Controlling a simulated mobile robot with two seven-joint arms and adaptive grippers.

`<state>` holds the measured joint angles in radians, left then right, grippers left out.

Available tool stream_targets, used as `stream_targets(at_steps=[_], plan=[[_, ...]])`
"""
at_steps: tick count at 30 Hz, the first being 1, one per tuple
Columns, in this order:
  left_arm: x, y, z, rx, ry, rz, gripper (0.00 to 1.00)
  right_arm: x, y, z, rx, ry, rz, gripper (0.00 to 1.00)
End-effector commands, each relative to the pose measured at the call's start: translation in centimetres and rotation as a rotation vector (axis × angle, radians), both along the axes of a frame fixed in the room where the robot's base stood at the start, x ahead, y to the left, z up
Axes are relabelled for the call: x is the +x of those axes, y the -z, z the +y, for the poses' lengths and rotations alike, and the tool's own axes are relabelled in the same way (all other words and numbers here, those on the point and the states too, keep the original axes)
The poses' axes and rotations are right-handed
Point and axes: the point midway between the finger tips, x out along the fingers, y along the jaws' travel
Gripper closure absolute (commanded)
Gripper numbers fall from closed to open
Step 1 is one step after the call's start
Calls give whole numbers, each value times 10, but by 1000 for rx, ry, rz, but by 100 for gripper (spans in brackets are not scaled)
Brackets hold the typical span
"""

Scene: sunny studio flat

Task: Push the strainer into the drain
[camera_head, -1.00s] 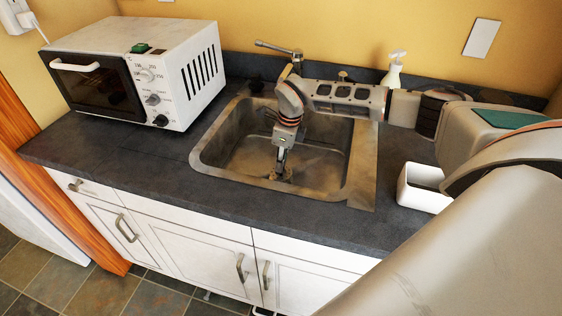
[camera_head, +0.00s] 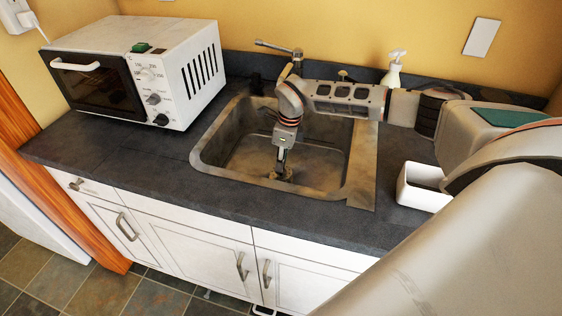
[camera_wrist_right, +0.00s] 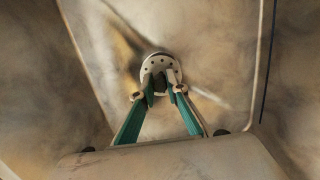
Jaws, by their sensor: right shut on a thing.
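The sink (camera_head: 240,152) is a metal basin set in the dark counter. My right gripper (camera_head: 281,172) reaches down into it, pointing at the basin floor. In the right wrist view, my right gripper (camera_wrist_right: 160,88) is shut on the strainer (camera_wrist_right: 163,65), a round pale metal disc with small holes. The strainer is at or just above the basin floor; I cannot tell whether it is seated in the drain. The drain opening is hidden beneath the strainer and fingers. My left gripper is in neither view.
A faucet (camera_head: 296,62) stands behind the sink, close to my right arm. A white toaster oven (camera_head: 150,62) is to the left. A soap dispenser (camera_head: 392,72) stands at the back right, and a white container (camera_head: 420,198) is right of the sink. The front left counter is clear.

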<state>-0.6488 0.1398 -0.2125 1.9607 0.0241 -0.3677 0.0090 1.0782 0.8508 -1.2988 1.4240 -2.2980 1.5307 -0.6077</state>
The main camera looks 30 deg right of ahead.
Motion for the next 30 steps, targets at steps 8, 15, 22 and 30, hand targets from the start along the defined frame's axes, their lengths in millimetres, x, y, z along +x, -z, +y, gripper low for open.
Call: stream_targets(at_steps=[8,15,22,30], plan=[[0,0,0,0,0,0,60,0,3,0,0,0,0,100],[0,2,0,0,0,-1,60,0,8,0,0,0,1,100],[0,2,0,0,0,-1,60,0,11,0,0,0,0,100],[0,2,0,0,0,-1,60,0,11,0,0,0,0,100]])
